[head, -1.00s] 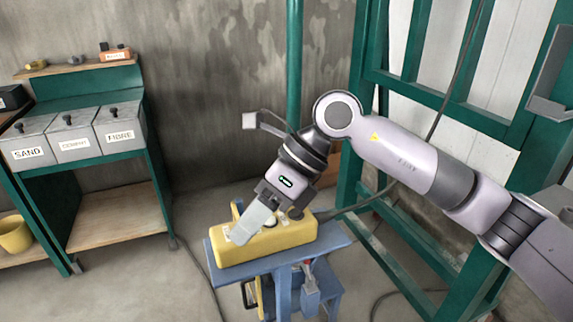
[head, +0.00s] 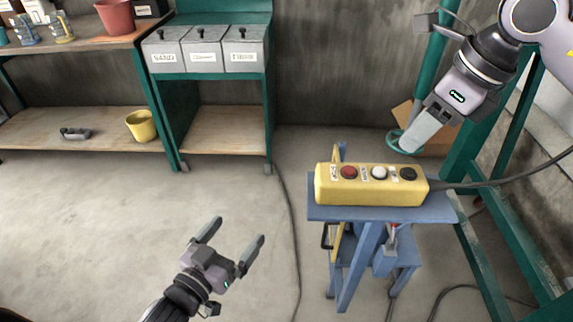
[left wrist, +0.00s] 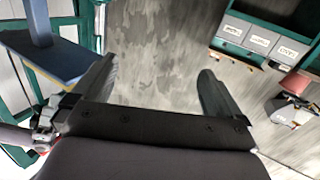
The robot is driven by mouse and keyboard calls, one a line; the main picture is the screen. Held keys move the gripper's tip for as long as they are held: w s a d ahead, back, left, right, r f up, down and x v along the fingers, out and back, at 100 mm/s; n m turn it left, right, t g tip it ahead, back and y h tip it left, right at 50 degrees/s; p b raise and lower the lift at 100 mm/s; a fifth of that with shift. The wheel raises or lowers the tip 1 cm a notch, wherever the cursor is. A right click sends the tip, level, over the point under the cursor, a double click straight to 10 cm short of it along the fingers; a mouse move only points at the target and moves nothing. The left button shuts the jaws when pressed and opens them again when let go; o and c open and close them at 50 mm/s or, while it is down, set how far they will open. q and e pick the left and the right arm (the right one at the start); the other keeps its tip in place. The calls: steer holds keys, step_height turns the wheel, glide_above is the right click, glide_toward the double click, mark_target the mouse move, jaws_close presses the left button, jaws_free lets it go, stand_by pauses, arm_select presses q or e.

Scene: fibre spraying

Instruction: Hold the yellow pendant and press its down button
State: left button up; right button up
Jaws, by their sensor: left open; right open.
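The yellow pendant (head: 370,194) lies on a blue stand (head: 440,209). On its top are a red button (head: 348,172), a white button (head: 379,173) and a black button (head: 408,174), with small labels too small to read surely. My right gripper (head: 421,136) hangs above and behind the pendant's right end, apart from it; its jaw gap is hard to see from this side. My left gripper (head: 236,232) is open and empty, left of the stand, over the floor. In the left wrist view its two fingers (left wrist: 155,90) are spread with nothing between.
A cable (head: 500,183) runs right from the pendant. A green frame (head: 500,250) stands right of the stand. Labelled grey bins (head: 203,50) sit on a green rack at the back left, beside a shelf with a yellow bucket (head: 141,126). The floor at left is clear.

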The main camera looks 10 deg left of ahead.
mark_target(316, 178)
arm_select(q)
steer(key=w+d+r+m+g+h, duration=0.2)
steer(key=d+r+m+g, duration=0.1)
steer(key=r+m+g, duration=0.1)
steer(key=w+d+r+m+g+h, duration=0.2)
steer(key=d+r+m+g+h, duration=0.1)
steer(key=r+m+g, duration=0.2)
steer(key=w+d+r+m+g+h, duration=0.2)
steer(key=d+r+m+g, duration=0.2)
steer(key=r+g, duration=0.1)
steer(key=shift+w+r+m+g+h, duration=0.1)
steer(key=shift+w+m+g+h, duration=0.2)
steer(key=shift+m+g+h, duration=0.1)
steer(key=shift+x, duration=3.4)
steer(key=c, duration=1.3)
steer(key=shift+c, duration=0.3)
arm_select(e)
jaws_close()
